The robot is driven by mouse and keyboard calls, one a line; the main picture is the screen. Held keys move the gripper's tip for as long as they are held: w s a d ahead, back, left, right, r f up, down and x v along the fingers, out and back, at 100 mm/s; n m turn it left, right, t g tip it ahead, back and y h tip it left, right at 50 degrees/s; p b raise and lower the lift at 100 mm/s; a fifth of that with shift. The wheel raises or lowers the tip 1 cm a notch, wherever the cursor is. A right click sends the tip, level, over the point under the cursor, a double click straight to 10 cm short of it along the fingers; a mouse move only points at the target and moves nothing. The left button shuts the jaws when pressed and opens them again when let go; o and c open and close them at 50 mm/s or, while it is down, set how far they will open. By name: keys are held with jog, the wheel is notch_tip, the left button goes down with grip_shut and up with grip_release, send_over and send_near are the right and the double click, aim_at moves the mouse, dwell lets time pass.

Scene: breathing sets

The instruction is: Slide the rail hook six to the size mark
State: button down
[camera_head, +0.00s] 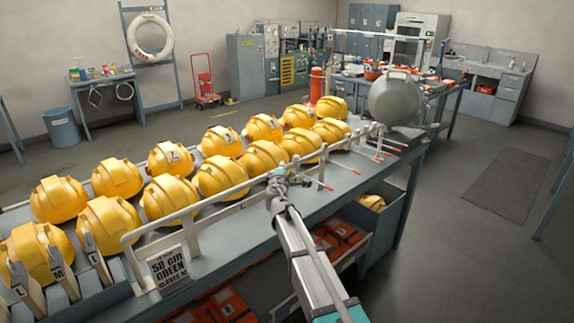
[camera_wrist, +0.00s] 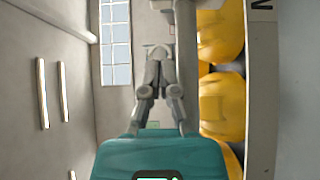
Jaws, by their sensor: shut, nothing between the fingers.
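The pale rail (camera_head: 225,190) runs along the bench's front edge, beside the yellow helmets. Several thin hooks with red tips (camera_head: 328,187) stick out from its right half. I cannot tell which is hook six. A printed sign reading "58 cm GREEN" (camera_head: 167,270) stands at the rail's left end; its bottom line is unclear. My gripper (camera_head: 278,178) is at the front of the rail, left of the red-tipped hooks; contact is unclear. In the wrist view my gripper (camera_wrist: 157,60) is shut and empty, beside a grey bar (camera_wrist: 186,60). A pale strip with a dark letter (camera_wrist: 262,90) is at right.
Two rows of yellow helmets (camera_head: 220,175) fill the bench behind the rail. Lettered tags (camera_head: 56,262) stand at the left. A grey rounded tank (camera_head: 395,98) stands at the bench's right end. Orange cases (camera_head: 340,232) lie below. The floor at right is open around a dark mat (camera_head: 507,183).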

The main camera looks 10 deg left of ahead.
jog(key=s+d, duration=0.1)
jog(key=s, duration=0.7)
jog(key=shift+s, duration=0.25)
jog(key=s+d+f+m+g+h, duration=0.3)
jog(key=d+f+m, duration=0.1)
jog(key=d, duration=0.5)
jog(key=s+d+f+m+g+h, duration=0.25)
jog(key=d+m, duration=0.25)
jog(key=d, duration=0.4)
jog(key=s+d+f+m+g+h, duration=0.2)
jog(key=d+f+m+g, duration=0.15)
jog(key=d, duration=0.55)
jog(key=s+d+f+m+g+y, duration=0.3)
jog(key=s+f+g, duration=0.1)
jog(key=s, duration=0.5)
jog(key=s+d+f+m+g+y, duration=0.3)
jog(key=s+f+g, duration=0.1)
jog(key=s, duration=0.6)
jog(key=shift+f+g, duration=0.3)
jog(key=shift+g, duration=0.2)
jog(key=shift+a+m, duration=0.1)
jog(key=shift+m, duration=0.15)
